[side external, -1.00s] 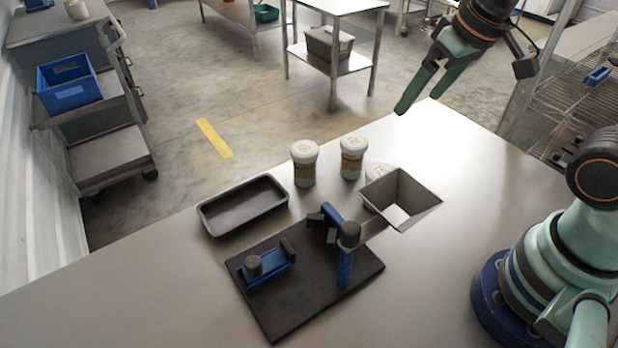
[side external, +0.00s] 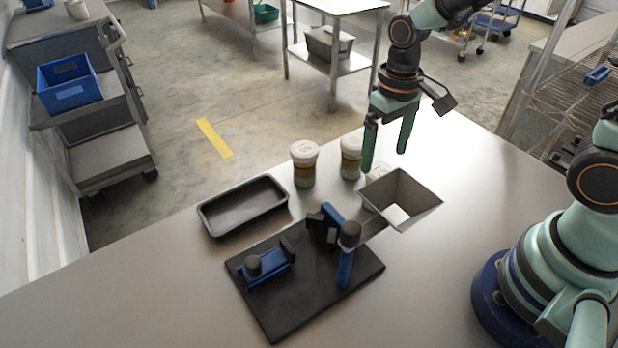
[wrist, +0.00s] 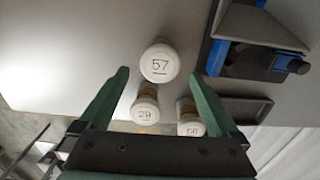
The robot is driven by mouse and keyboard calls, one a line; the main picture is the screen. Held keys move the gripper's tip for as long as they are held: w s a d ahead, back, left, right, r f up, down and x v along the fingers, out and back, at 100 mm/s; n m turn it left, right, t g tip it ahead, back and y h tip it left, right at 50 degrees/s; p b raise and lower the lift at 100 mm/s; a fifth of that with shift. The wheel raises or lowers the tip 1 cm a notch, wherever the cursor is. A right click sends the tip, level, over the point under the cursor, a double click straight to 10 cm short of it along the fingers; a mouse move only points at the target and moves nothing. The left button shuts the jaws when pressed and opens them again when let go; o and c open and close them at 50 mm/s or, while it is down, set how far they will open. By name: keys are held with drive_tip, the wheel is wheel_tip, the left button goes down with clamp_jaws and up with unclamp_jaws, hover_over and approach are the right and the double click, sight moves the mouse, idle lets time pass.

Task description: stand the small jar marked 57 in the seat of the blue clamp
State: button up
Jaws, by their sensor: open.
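The jar marked 57 (wrist: 160,63) has a white lid and stands upright on the table; in the side view its lid (side external: 381,170) shows behind the hopper, its body mostly hidden. My gripper (side external: 385,156) is open and points down above this jar. In the wrist view the fingertips of my gripper (wrist: 160,75) lie either side of its lid, with nothing held. On a black base plate (side external: 300,305) sit a low blue fixture (side external: 270,266) with dark knob and block, and an upright blue bracket (side external: 345,268) with dark blocks. I cannot tell which holds the clamp's seat.
Jars marked 29 (wrist: 146,110) and 56 (wrist: 190,126) stand close to the 57 jar. A grey square hopper (side external: 415,195) stands just in front of it. An empty dark tray (side external: 242,207) lies left.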

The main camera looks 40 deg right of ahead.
sight(381, 171)
drive_tip(key=shift+f, duration=2.95)
drive_tip(key=c, duration=1)
drive_tip(key=shift+c, duration=0.2)
drive_tip(key=shift+r, duration=0.1)
drive_tip(key=shift+r, duration=2.45)
